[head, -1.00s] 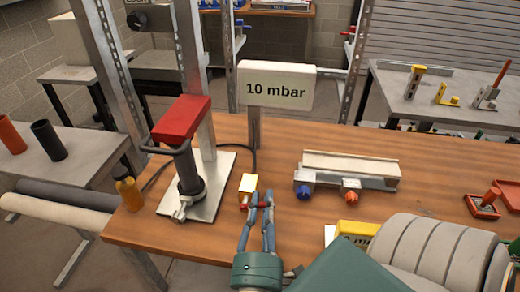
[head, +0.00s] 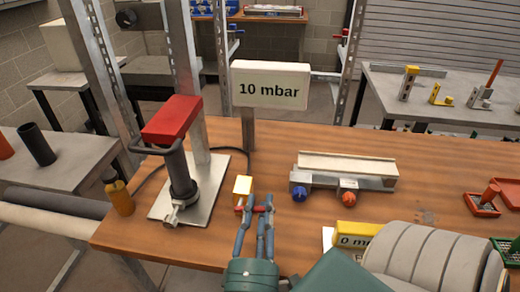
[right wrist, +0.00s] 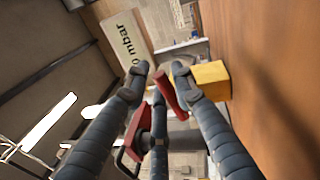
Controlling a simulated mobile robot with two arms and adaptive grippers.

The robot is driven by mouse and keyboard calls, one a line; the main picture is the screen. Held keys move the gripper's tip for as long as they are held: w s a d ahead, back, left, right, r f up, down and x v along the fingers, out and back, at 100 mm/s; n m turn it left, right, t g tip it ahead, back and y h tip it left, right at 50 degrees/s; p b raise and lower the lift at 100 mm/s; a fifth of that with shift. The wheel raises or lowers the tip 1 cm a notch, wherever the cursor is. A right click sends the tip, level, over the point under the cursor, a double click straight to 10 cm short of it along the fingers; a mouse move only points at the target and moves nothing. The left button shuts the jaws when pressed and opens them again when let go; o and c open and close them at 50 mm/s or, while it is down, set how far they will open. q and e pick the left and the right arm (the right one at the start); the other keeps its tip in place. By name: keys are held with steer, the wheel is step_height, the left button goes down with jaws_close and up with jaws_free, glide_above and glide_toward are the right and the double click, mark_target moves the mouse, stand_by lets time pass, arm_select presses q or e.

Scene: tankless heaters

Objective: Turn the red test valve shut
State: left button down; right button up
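The red test valve handle (head: 262,209) is a small bar beside a yellow block (head: 243,186) on the wooden bench. My right gripper (head: 260,203) reaches over it, one finger on each side of the red bar. In the right wrist view, the red handle (right wrist: 173,94) stands between the fingers, close to or touching the right finger, in front of the yellow block (right wrist: 211,76). A gap shows between the fingertips, so the gripper looks open around it; firm contact cannot be told. My left gripper is not in view.
A pump with a red top (head: 172,119) stands on a metal plate at left, near an amber bottle (head: 119,194). A "10 mbar" sign (head: 271,86) rises behind the valve. A metal manifold with blue and orange knobs (head: 345,174) lies to the right.

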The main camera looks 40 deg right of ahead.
steer(key=shift+o, duration=0.3)
steer(key=v, duration=1.2)
steer(key=shift+f, duration=0.1)
steer(key=shift+c, duration=0.5)
